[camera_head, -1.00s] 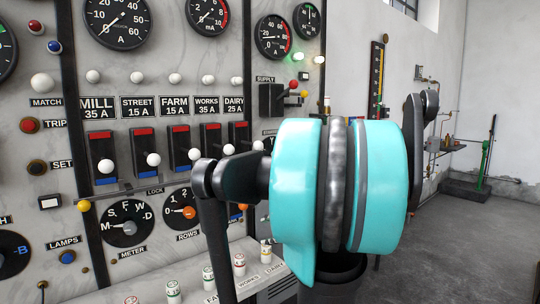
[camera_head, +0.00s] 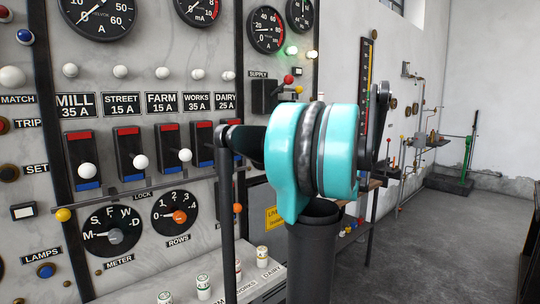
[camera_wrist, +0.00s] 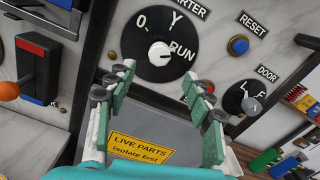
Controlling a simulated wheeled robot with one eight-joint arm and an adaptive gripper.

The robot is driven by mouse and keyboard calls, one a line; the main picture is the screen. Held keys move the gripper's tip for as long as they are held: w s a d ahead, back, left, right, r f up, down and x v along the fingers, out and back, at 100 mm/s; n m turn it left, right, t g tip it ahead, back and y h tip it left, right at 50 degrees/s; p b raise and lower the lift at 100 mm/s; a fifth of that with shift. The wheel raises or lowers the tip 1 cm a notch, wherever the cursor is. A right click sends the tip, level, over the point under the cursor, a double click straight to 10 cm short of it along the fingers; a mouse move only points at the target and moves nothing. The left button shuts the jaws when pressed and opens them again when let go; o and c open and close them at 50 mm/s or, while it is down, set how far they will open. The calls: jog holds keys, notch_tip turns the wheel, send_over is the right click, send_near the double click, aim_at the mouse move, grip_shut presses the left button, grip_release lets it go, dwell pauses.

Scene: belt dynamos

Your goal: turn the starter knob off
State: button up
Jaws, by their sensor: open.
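The starter knob (camera_wrist: 160,53) shows in the wrist view as a pale knob on a round black dial marked 0, Y and RUN. Its pointer is turned towards RUN. My gripper (camera_wrist: 165,82) is open and empty, with its two green-padded fingers spread below the dial, one to each side. The fingers look apart from the knob; the exact gap cannot be told. In the head view, my teal arm hides the starter dial and my gripper.
A RESET button (camera_wrist: 238,45) and a DOOR knob (camera_wrist: 251,104) sit right of the dial. A yellow LIVE PARTS sign (camera_wrist: 139,149) is below. An orange-tipped lever (camera_wrist: 10,90) stands out at left. Lever switches (camera_head: 133,148) line the panel; open floor (camera_head: 440,240) lies right.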

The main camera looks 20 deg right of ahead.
jog(key=x, duration=1)
jog(key=shift+w+a, duration=0.15)
jog(key=shift+w, duration=0.2)
jog(key=c, duration=1.2)
